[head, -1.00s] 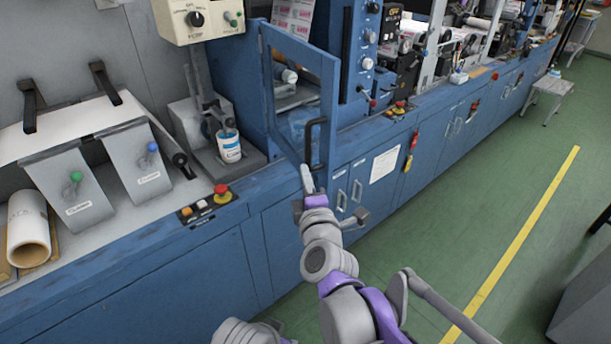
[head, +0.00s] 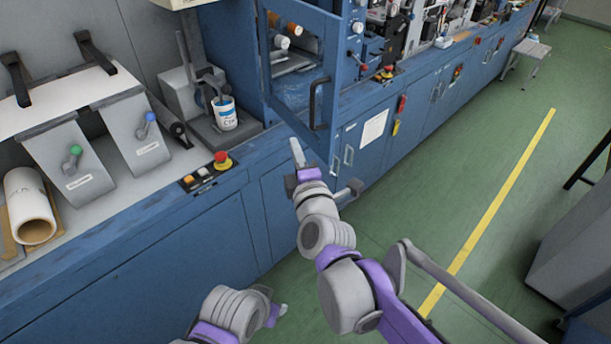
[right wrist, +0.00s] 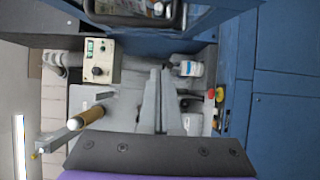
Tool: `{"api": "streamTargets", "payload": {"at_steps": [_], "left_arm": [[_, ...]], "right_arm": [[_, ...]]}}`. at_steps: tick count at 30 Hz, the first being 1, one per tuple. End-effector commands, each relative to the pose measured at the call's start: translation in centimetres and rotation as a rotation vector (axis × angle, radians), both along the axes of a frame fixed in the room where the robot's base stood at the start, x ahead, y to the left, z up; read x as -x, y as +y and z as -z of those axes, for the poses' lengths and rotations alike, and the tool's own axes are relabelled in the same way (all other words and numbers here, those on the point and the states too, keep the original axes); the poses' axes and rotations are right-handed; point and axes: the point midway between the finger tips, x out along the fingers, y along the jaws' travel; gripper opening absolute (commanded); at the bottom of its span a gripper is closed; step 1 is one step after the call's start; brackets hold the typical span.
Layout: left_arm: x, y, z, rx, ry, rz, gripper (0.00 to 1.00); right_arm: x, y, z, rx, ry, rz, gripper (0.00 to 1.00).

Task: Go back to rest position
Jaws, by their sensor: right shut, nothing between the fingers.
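My right gripper (head: 297,145) is at the centre of the head view, in front of the blue machine cabinet. It is shut and empty. It points up toward the machine and sits just left of and below the black handle (head: 314,105) of the open blue-framed door (head: 330,92); in this view they look apart. In the right wrist view its two fingers (right wrist: 160,78) lie together with nothing between them. My left arm (head: 230,310) shows at the bottom edge of the head view. A small part of its gripper (head: 281,310) shows there, too little to tell its state.
The counter holds a white-and-blue can (head: 225,114), a red stop button (head: 221,159) and a paper roll (head: 32,205). Blue cabinet doors (head: 215,245) run along the front. The green floor (head: 440,175) is open on the right, with a grey unit (head: 575,235) at the edge.

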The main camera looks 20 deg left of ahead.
Motion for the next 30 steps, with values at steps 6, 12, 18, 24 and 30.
{"api": "streamTargets", "payload": {"at_steps": [6, 12, 18, 24, 30], "left_arm": [[0.0, 0.0, 0.0, 0.000, 0.000, 0.000, 0.50], [0.0, 0.0, 0.0, 0.000, 0.000, 0.000, 0.50], [0.0, 0.0, -0.1, 0.000, 0.000, 0.000, 0.50], [-0.1, 0.0, -0.6, 0.000, -0.002, 0.000, 0.50], [-0.4, 0.0, -2.3, 0.000, -0.009, 0.000, 0.50]], "right_arm": [[3.2, -3.7, 0.0, 0.000, 0.000, 0.002, 0.00], [4.8, -5.5, 0.0, 0.000, 0.000, 0.001, 0.00], [5.3, -6.0, 0.0, -0.001, 0.001, 0.000, 0.00], [5.2, -8.2, 1.1, -0.046, 0.110, 0.019, 0.00], [6.5, -16.7, 5.8, -0.254, 0.541, 0.176, 0.00]]}}
